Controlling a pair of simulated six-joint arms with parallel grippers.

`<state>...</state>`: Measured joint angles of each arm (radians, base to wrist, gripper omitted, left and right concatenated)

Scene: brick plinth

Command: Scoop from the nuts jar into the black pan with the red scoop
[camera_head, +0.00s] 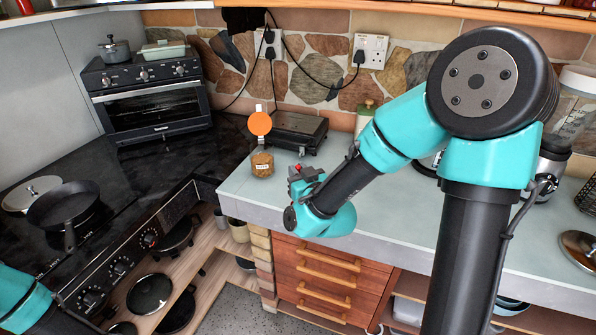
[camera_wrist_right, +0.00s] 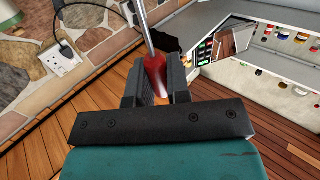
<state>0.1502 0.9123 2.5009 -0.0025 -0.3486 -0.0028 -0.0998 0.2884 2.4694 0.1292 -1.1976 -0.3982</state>
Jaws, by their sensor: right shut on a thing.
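The nuts jar (camera_head: 262,164), small with brown contents and a pale label, stands on the counter left of my right gripper (camera_head: 298,173). My right gripper is shut on the red scoop (camera_head: 297,167). In the right wrist view, the scoop's red handle (camera_wrist_right: 155,78) sits between the two dark fingers, with a thin metal shaft running up out of the frame. The scoop's bowl is not clearly visible. The black pan (camera_head: 63,206) rests on the dark hob at the left, its handle toward the front. My left arm shows at the lower left corner; its gripper is out of view.
An orange disc (camera_head: 260,123) with a white tab appears just above the jar. A black appliance (camera_head: 297,131) stands behind, against the stone wall. A round light lid (camera_head: 32,193) lies beside the pan. A small oven (camera_head: 150,97) stands behind the hob.

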